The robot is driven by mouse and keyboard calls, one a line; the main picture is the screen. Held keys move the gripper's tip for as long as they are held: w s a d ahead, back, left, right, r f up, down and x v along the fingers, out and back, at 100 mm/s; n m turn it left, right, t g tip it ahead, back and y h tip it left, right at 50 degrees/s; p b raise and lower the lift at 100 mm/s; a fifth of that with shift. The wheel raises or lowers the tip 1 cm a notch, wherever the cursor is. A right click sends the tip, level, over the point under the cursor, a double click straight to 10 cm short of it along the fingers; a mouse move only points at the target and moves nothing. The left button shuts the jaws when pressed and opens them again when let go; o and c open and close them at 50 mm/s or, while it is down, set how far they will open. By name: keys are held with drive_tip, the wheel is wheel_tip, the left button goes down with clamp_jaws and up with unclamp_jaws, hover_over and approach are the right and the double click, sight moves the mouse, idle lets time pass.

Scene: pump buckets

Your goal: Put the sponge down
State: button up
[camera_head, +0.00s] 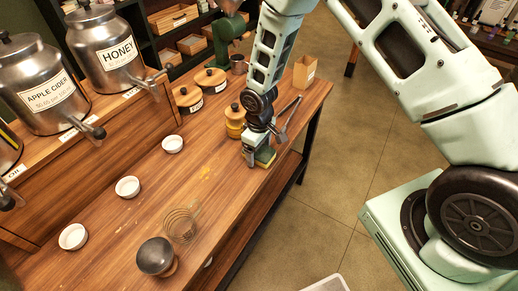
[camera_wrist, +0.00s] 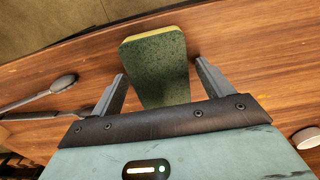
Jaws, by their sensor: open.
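The sponge (camera_wrist: 156,64) is green with a yellow layer along one edge. In the wrist view it lies between the two fingers of my gripper (camera_wrist: 158,85), with a gap on each side. In the head view my gripper (camera_head: 257,158) is low over the right edge of the wooden table (camera_head: 225,190). The sponge (camera_head: 265,157) shows there beside the fingers, partly hidden by them, and appears to rest on the tabletop. My gripper is open and around the sponge without gripping it.
Grey metal utensils (camera_head: 289,117) lie just behind my gripper, and a yellow jar (camera_head: 235,121) stands to its left. Yellowish spots (camera_head: 206,173) mark the bare middle of the table.

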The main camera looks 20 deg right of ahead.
sight(259, 151)
wheel_tip(259, 151, up, 12)
drive_tip(key=b, duration=0.2)
drive_tip(key=s+a+r, duration=0.6)
drive_tip(key=s+r, duration=0.3)
drive_tip(key=s, duration=0.1)
drive_tip(key=s+r, duration=0.2)
drive_tip(key=s, duration=0.6)
drive_tip(key=s+r, duration=0.3)
drive_tip(key=s, duration=0.6)
drive_tip(key=shift+a+r+n+y, duration=0.15)
drive_tip(key=shift+r+n+y, duration=0.05)
drive_tip(key=shift+n+y, duration=0.1)
drive_tip(key=shift+w, duration=0.15)
